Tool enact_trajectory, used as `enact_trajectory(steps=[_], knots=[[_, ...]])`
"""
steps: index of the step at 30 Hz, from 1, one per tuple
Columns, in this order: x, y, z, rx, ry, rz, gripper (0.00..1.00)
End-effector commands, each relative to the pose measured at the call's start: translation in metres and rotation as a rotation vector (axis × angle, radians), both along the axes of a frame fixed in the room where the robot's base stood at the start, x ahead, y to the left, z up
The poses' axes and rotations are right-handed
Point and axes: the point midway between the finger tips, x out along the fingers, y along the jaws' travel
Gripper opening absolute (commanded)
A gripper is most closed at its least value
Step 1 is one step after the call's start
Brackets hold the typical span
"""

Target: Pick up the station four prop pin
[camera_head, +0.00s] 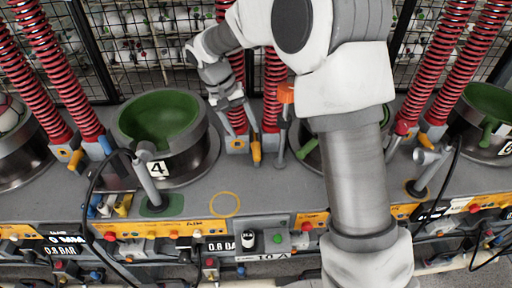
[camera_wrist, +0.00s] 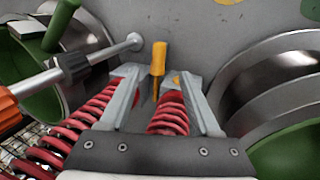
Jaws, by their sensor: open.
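The prop pin, a yellow-orange peg (camera_head: 256,152), stands by the foot of the red springs, right of the station four drum (camera_head: 185,165) with its green bowl and "4" plate. In the wrist view the pin (camera_wrist: 159,58) is upright in the picture, between and just past the fingertips. My gripper (camera_head: 243,126) reaches down over it from above; in the wrist view its two grey fingers (camera_wrist: 158,80) are spread, with the pin's lower part in the gap. I see no finger touching the pin. The pin's lower end is partly unclear against the springs.
Red springs (camera_head: 273,90) rise beside the gripper. A grey rod with an orange end (camera_wrist: 60,80) lies close left of the fingers in the wrist view. A grey lever (camera_head: 147,183) stands before the station four drum. Bare bench around the yellow ring (camera_head: 224,204) is clear.

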Motion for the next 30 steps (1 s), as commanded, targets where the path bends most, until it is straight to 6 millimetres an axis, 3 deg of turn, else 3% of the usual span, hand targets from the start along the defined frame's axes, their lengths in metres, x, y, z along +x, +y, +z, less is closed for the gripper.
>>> enact_trajectory(steps=[4, 13, 21, 30], knots=[[0.000, -0.009, -0.026, -0.001, 0.002, -0.001, 0.64], [-0.001, -0.017, -0.048, -0.001, 0.002, -0.001, 0.64], [-0.003, -0.030, -0.084, 0.001, 0.002, 0.000, 0.64], [-0.003, -0.031, -0.089, 0.001, 0.000, 0.000, 0.64]])
